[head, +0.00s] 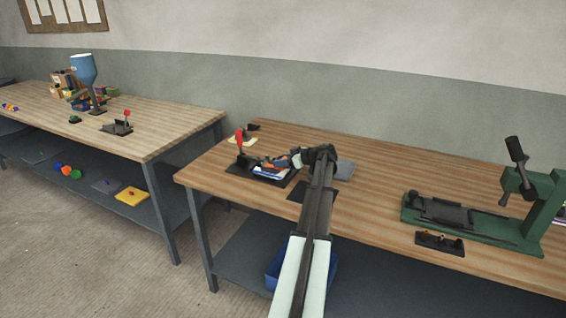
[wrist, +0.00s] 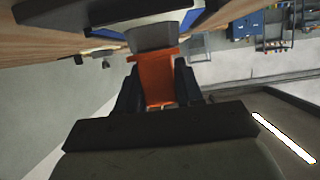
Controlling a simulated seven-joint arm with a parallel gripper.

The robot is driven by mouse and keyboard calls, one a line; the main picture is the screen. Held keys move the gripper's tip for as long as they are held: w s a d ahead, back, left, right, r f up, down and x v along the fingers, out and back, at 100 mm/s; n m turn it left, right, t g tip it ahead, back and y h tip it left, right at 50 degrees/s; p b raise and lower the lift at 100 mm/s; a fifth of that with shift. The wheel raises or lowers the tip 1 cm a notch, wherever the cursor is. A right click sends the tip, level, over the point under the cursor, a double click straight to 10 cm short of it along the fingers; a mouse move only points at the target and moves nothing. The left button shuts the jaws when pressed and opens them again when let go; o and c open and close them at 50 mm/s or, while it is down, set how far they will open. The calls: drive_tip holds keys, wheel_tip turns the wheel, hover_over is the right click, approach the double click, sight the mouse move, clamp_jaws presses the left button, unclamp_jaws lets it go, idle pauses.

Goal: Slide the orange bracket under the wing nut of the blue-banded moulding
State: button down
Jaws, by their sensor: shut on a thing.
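My gripper (wrist: 156,84) is shut on the orange bracket (wrist: 157,76), which sits between its two dark fingers in the wrist view. The bracket's far end meets or overlaps the edge of a grey block (wrist: 152,34); I cannot tell whether it touches. A blue strip (wrist: 112,27) shows beside that block, probably the moulding's blue band. In the head view my gripper (head: 285,162) is low over a blue and white piece (head: 268,172) on a dark base (head: 245,171), and a little orange shows there. The wing nut cannot be made out.
A red-handled clamp (head: 240,137) stands at the left of the dark base. A green fixture with a lever (head: 545,205) stands at the right of the bench (head: 380,185). A small dark tray (head: 440,243) lies at the front edge.

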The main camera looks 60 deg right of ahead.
drive_tip(key=shift+w, duration=0.5)
idle(0.8)
drive_tip(key=c, duration=0.6)
unclamp_jaws()
drive_tip(key=shift+c, duration=0.2)
drive_tip(key=shift+s, duration=0.15)
drive_tip(key=v, duration=1.3)
drive_tip(key=shift+s+r, duration=0.15)
drive_tip(key=shift+s, duration=0.05)
